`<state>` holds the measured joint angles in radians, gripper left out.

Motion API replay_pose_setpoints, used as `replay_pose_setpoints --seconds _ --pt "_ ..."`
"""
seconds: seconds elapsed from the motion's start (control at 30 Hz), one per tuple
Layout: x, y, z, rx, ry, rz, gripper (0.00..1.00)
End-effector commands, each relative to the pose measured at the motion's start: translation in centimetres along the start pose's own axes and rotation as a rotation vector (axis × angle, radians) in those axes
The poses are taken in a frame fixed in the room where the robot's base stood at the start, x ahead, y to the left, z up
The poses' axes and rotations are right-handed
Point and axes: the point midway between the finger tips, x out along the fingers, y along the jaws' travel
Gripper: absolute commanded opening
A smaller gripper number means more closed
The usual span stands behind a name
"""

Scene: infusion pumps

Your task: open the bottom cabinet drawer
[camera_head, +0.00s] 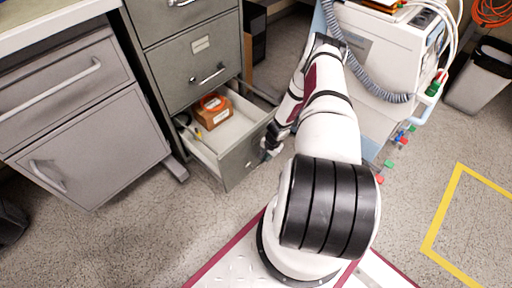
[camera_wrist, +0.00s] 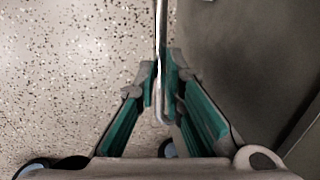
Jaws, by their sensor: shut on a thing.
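The bottom cabinet drawer (camera_head: 242,166) stands pulled out from the grey cabinet, and its inside shows from above. My gripper (camera_head: 270,150) is at the front of this drawer, near its right side. In the wrist view my gripper (camera_wrist: 160,82) is shut on the drawer's thin metal handle (camera_wrist: 161,30), which runs between the two teal-padded fingers. The dark drawer front (camera_wrist: 230,60) is just right of the fingers there. In the head view the arm and gripper hide the handle and part of the drawer's right end.
An orange-brown box (camera_head: 212,110) lies in the drawer. The upper drawer (camera_head: 195,70) of the cabinet is shut. A lower grey cabinet (camera_head: 85,120) stands at left. A white medical cart (camera_head: 385,50) stands close right of my arm. Speckled floor (camera_head: 150,235) is clear in front.

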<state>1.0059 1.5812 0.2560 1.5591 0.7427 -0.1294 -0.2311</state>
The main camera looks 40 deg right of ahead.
Motion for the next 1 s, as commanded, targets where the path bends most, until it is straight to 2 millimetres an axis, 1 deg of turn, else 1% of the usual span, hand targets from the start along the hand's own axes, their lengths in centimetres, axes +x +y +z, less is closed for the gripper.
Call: replay_pose_setpoints --seconds 0.03,0.2,0.4,0.5,0.7,0.8,1.0 --pt "-0.6 1.8 0.0 0.008 -0.002 0.005 0.0" --pt "-1.4 6.2 0.1 0.007 -0.003 0.005 0.0" --pt "-2.1 10.4 0.1 0.004 -0.002 0.004 0.0" --pt "-2.4 12.0 0.1 0.003 0.0 0.004 0.0" --pt "-2.7 14.0 0.1 0.001 -0.001 0.003 0.0" --pt "-2.8 14.5 0.1 0.0 -0.001 0.004 0.0" --pt "-2.8 14.9 0.1 -0.001 0.0 0.004 0.0"
